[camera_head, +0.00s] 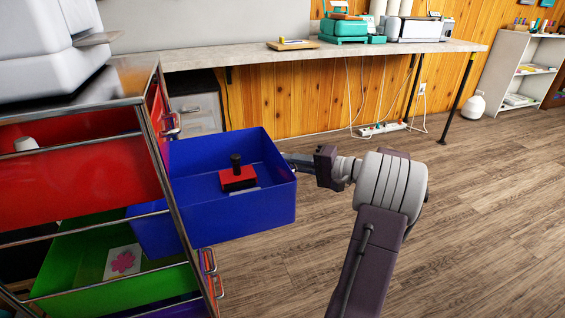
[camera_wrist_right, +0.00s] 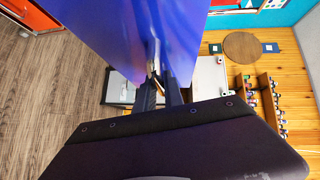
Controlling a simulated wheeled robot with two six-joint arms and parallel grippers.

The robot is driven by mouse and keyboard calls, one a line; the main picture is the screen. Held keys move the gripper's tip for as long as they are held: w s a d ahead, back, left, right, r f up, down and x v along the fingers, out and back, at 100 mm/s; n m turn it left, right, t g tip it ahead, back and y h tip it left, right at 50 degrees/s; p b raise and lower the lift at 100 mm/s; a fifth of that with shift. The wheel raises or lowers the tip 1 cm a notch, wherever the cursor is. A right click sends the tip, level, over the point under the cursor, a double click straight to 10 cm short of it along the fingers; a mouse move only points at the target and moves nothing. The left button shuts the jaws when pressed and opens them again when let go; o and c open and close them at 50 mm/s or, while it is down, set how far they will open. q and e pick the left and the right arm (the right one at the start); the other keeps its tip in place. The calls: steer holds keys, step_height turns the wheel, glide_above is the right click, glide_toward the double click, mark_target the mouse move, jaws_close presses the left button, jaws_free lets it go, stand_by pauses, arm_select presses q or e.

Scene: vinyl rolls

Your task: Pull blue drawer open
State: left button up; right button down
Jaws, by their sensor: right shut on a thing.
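The blue drawer (camera_head: 225,219) stands well out to the right of the metal-framed cabinet (camera_head: 165,180), open at the top. Inside it sits a red block with a black knob (camera_head: 237,178). My right gripper (camera_head: 292,160) is at the drawer's far right end, its fingers partly hidden behind the drawer. In the right wrist view, my right gripper (camera_wrist_right: 158,85) is shut on the metal handle (camera_wrist_right: 153,58) on the blue drawer front (camera_wrist_right: 130,30). My left gripper is not in view.
A red drawer (camera_head: 75,185) is above and a green drawer (camera_head: 75,255) below, the green one partly open with a pink-flowered card (camera_head: 123,262). A long counter (camera_head: 250,54) runs along the back wall. The wooden floor (camera_head: 470,200) to the right is clear.

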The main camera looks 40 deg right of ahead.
steer(key=shift+d, duration=0.1)
steer(key=c, duration=1.5)
jaws_free()
steer(key=shift+o, duration=0.2)
steer(key=p+v, duration=0.4)
steer(key=v, duration=0.5)
